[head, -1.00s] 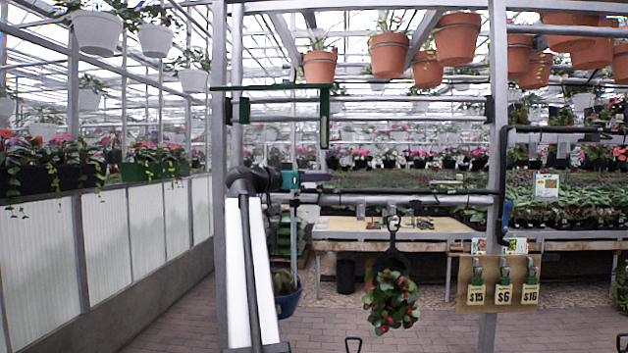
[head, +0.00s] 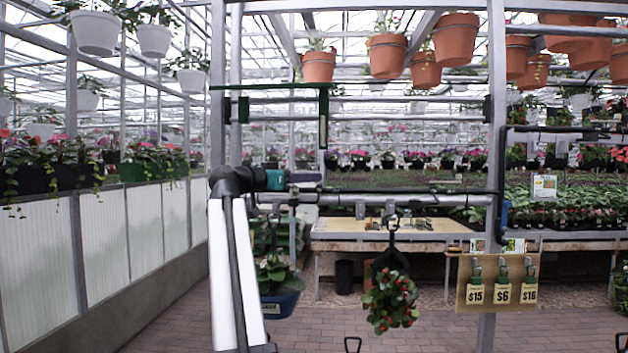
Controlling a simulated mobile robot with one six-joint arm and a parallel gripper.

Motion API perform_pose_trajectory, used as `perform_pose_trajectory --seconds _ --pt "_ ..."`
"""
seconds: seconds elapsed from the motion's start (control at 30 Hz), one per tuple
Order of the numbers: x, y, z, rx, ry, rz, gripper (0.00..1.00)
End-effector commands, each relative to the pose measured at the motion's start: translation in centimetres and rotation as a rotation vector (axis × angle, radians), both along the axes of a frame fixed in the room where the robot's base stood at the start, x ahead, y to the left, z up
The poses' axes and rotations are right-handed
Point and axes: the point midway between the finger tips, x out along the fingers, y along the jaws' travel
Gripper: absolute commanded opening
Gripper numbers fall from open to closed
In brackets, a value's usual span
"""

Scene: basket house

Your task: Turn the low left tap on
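My gripper (head: 308,178) is small and grey, at the end of the teal wrist part of my arm. It points right, just above the grey horizontal rail, left of the middle in the head view. Its fingers are too small to tell open from shut, and I see nothing clearly held. I cannot make out the low left tap with certainty; my arm covers part of the left post and the rail's left end. A small blue lever-like part (head: 505,214) is on the right post, low and far from my gripper.
A price board (head: 498,283) is on the right post. Terracotta pots (head: 387,54) hang above. Brick floor (head: 330,325) lies open in front.

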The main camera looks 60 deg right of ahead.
Motion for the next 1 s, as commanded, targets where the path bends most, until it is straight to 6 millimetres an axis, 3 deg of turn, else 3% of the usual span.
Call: perform_pose_trajectory --seconds 0.5,0.7,1.0 --pt "2.7 7.5 -0.2 0.002 0.0 0.0 0.34" --pt "3.2 8.8 -0.1 0.001 0.001 -0.002 0.34" --pt "3.3 9.0 -0.1 0.002 0.0 -0.003 0.34"
